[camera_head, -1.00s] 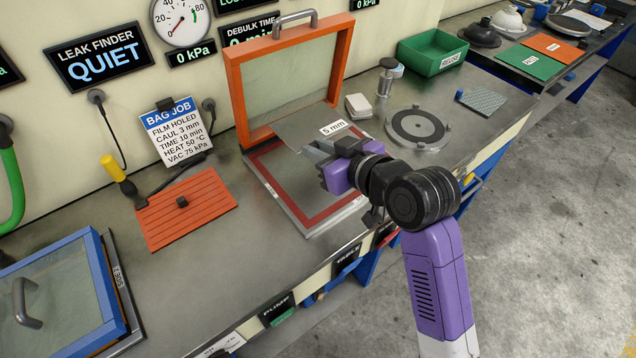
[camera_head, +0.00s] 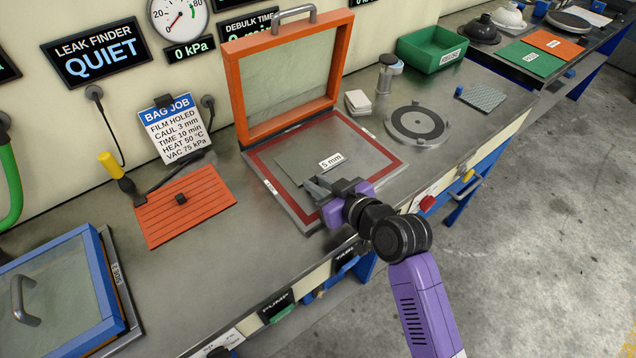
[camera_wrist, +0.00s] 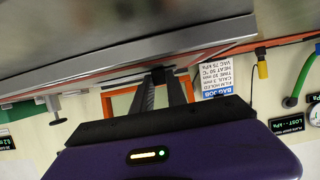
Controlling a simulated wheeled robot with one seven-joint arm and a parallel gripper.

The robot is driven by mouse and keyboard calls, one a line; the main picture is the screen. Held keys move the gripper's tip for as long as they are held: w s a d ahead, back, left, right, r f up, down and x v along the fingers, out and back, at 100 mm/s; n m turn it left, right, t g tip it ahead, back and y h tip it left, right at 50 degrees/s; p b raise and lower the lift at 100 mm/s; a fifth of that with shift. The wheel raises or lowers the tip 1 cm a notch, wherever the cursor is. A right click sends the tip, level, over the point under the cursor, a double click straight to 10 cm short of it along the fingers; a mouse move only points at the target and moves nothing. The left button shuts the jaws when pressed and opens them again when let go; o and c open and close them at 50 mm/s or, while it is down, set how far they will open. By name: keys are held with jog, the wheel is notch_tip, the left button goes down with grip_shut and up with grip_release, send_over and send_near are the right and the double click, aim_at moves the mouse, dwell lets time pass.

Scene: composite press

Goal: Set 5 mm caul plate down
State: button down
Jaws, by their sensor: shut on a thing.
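The 5 mm caul plate (camera_head: 296,166) is a thin grey sheet with a white "5 mm" label. It lies flat over the bed of the orange-framed press (camera_head: 262,190), inside the red border. I cannot tell whether it touches the bed or is just above it. My gripper (camera_head: 318,187) is shut on the plate's near edge, at the front of the bed. In the wrist view my gripper's fingers (camera_wrist: 160,80) show end-on, with grey metal above them; the plate's contact is not clear there. The press lid (camera_head: 290,88) stands open behind the plate.
An orange ribbed mat (camera_head: 185,215) and the blue-framed press (camera_head: 60,290) are to the left. A round disc fixture (camera_head: 417,123), a small pale block stack (camera_head: 358,102) and a green bin (camera_head: 432,50) are to the right. The job card (camera_head: 176,130) leans behind.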

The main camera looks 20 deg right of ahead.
jog(key=c, duration=1.3)
grip_release()
jog(key=shift+f, duration=0.1)
jog(key=shift+r, duration=0.2)
jog(key=b+v, duration=0.1)
jog(key=v, duration=1.1)
